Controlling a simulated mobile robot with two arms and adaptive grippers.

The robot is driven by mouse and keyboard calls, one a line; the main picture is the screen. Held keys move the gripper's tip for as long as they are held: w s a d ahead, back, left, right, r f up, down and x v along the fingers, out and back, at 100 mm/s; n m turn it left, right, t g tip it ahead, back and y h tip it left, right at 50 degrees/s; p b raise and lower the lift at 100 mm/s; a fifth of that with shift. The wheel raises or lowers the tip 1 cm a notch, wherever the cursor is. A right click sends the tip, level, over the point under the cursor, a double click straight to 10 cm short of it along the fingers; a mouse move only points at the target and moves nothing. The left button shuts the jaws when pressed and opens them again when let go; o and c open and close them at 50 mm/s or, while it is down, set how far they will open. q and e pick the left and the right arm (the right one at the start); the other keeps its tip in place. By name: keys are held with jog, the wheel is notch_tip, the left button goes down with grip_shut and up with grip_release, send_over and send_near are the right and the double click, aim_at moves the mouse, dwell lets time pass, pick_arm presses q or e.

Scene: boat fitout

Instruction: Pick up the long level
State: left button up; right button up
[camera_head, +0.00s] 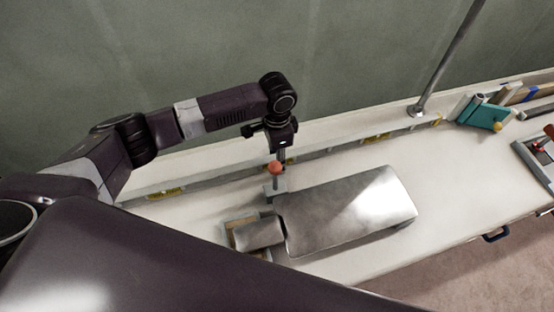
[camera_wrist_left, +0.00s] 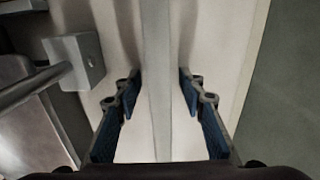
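The long level (camera_head: 330,152) is a thin grey bar with yellow vials. It lies along the back of the pale bench in the head view, running from lower left to upper right. In the left wrist view the level (camera_wrist_left: 158,90) runs top to bottom between my fingers. My left gripper (camera_head: 281,152) points down over the bar's middle in the head view, and its fingertips are hard to make out there. In the left wrist view my left gripper (camera_wrist_left: 160,80) is open, one finger on each side of the bar, with visible gaps. My right gripper is not in view.
A vise-like fixture (camera_head: 258,235) and a red-knobbed post (camera_head: 275,168) stand just in front of the level. A shiny metal slab (camera_head: 350,210) lies beside them. A pole (camera_head: 447,60) rises at the back. A teal item (camera_head: 485,114) is at right.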

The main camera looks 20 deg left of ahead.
pick_arm(q)
jog(key=c, duration=1)
grip_shut()
jog(key=shift+w+r, duration=0.1)
